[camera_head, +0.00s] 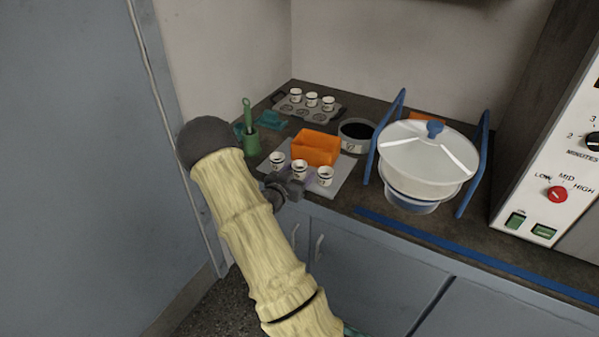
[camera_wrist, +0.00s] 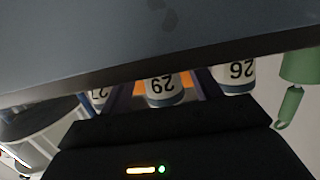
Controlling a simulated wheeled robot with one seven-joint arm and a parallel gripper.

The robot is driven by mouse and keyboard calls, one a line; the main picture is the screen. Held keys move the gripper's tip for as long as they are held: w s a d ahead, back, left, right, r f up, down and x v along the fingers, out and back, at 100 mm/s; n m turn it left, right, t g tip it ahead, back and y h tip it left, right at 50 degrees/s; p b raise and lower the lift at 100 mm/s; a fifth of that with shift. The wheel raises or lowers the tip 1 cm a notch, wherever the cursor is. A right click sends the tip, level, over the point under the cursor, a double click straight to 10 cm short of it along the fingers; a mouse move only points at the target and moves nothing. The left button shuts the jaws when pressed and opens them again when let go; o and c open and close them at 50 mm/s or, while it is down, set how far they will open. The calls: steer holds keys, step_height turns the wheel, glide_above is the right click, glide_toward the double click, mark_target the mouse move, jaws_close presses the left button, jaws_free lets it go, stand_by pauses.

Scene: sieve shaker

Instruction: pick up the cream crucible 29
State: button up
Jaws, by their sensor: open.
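The crucible 29 (camera_head: 299,168) is a small pale cup with a dark band, the middle one of three at the front of a grey tray (camera_head: 347,172). My gripper (camera_head: 294,182) is open, low at the front of the tray. Its purple fingers (camera_wrist: 163,96) show on either side of crucible 29, with gaps visible. The fingertips are partly hidden, so I cannot tell how far they reach past the cup.
Crucible 26 (camera_head: 277,159) and crucible 27 (camera_head: 325,176) stand close on either side. An orange box (camera_head: 316,148) is just behind. A green mortar with pestle (camera_head: 250,142) stands left, a grey container (camera_head: 355,135) behind right, and a sieve shaker (camera_head: 428,160) farther right.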

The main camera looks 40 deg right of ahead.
mark_target(302, 167)
steer(key=shift+x, duration=1.6)
steer(key=shift+w, duration=0.1)
steer(key=shift+a, duration=0.1)
steer(key=c, duration=1)
step_height(302, 167, up, 10)
steer(key=shift+r+p, duration=0.1)
steer(key=shift+p, duration=0.25)
